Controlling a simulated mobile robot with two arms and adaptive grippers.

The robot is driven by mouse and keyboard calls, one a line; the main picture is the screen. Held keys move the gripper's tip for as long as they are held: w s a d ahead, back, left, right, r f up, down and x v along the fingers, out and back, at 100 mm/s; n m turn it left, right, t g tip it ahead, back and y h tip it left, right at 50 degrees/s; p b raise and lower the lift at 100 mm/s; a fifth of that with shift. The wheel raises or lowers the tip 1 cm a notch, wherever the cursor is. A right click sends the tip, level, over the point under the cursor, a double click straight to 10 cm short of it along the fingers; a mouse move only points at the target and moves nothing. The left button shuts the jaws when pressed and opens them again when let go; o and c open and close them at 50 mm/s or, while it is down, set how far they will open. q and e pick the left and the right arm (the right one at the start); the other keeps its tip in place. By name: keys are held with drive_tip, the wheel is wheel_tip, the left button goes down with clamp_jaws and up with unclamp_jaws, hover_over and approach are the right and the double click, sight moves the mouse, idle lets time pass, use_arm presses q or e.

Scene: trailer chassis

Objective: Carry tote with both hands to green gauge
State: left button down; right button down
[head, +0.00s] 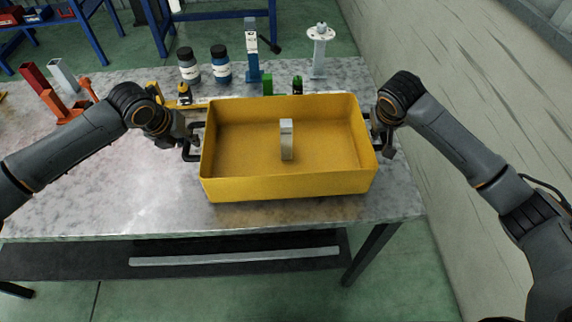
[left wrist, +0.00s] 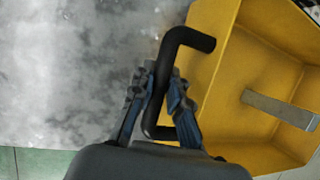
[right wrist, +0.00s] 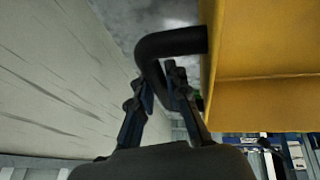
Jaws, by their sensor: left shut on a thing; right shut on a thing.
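The yellow tote (head: 290,187) is an open rectangular bin at the right part of the table, with a black handle at each end. A small grey metal bar (head: 287,140) stands inside it. My left gripper (head: 190,141) is shut on the left handle, which also shows in the left wrist view (left wrist: 188,38). My right gripper (head: 379,132) is shut on the right handle, seen in the right wrist view (right wrist: 170,42). The tote looks about level; I cannot tell if it touches the table. A small green block (head: 267,84), possibly the green gauge, stands just behind the tote.
The grey table (head: 110,205) is clear at front left. Behind the tote stand a blue post (head: 252,58), a white flanged post (head: 319,52) and two bottles (head: 220,65). Orange and red parts (head: 62,106) lie at far left. A wall (head: 450,90) runs along the right.

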use_arm(q)
drive_tip(key=shift+f+b, duration=0.45)
drive_tip(key=shift+f, duration=0.05)
use_arm(e)
drive_tip(key=shift+f, duration=0.6)
use_arm(q)
drive_tip(key=shift+f+b, duration=0.65)
drive_tip(key=shift+f, duration=0.05)
use_arm(e)
drive_tip(key=shift+f, duration=0.65)
use_arm(q)
drive_tip(key=c, duration=1.3)
unclamp_jaws()
use_arm(e)
drive_tip(key=c, duration=1.3)
unclamp_jaws()
use_arm(q)
drive_tip(key=shift+r, duration=0.1)
use_arm(e)
drive_tip(key=shift+r, duration=0.1)
drive_tip(key=shift+s+r, duration=0.1)
drive_tip(key=shift+r, duration=0.15)
drive_tip(key=v, duration=1.1)
drive_tip(key=shift+s+r, duration=0.1)
drive_tip(key=shift+r, duration=0.1)
use_arm(q)
drive_tip(key=v, duration=1.2)
